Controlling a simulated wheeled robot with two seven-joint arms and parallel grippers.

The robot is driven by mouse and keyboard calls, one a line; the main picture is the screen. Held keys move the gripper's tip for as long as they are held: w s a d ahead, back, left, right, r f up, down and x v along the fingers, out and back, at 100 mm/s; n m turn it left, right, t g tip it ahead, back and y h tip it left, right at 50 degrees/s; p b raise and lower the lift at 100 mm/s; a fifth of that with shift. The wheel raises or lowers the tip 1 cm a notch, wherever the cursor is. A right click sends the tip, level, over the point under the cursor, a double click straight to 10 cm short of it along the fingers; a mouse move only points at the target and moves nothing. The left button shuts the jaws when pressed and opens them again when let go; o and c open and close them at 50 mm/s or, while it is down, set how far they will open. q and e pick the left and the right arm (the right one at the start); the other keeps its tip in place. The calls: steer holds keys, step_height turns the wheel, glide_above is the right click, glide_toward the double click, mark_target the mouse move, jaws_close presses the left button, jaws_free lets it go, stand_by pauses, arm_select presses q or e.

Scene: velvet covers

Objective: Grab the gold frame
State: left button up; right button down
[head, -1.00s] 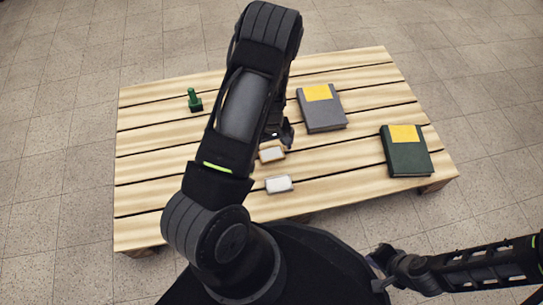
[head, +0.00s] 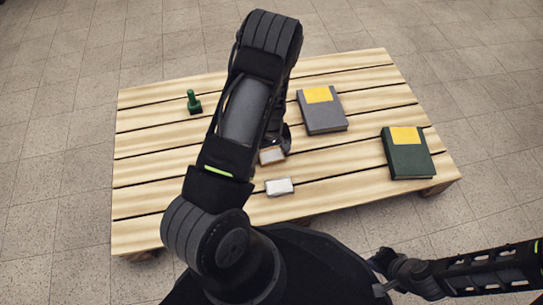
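A small box with a gold-brown rim and pale top, which looks like the gold frame (head: 271,156), lies on the pallet just below my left gripper in the head view. My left gripper (head: 284,141) is at its upper right edge, mostly hidden behind my own arm. I cannot tell whether its fingers are open or touch the frame. A similar box with a silver-white rim (head: 279,187) lies a little nearer to me. My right gripper (head: 382,270) is low at the right, off the pallet; its fingers are too small and dark to read.
A wooden slatted pallet (head: 150,172) bears everything. A green stamp-like object (head: 194,103) stands at the far left. A grey book (head: 325,116) and a dark green book (head: 410,160), each with a yellow patch, lie at the right. The pallet's left side is mostly clear.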

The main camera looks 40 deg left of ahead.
mark_target(271, 156)
arm_select(q)
steer(key=c, duration=1)
steer(key=shift+r, duration=0.1)
step_height(271, 156, up, 10)
steer(key=p, duration=0.5)
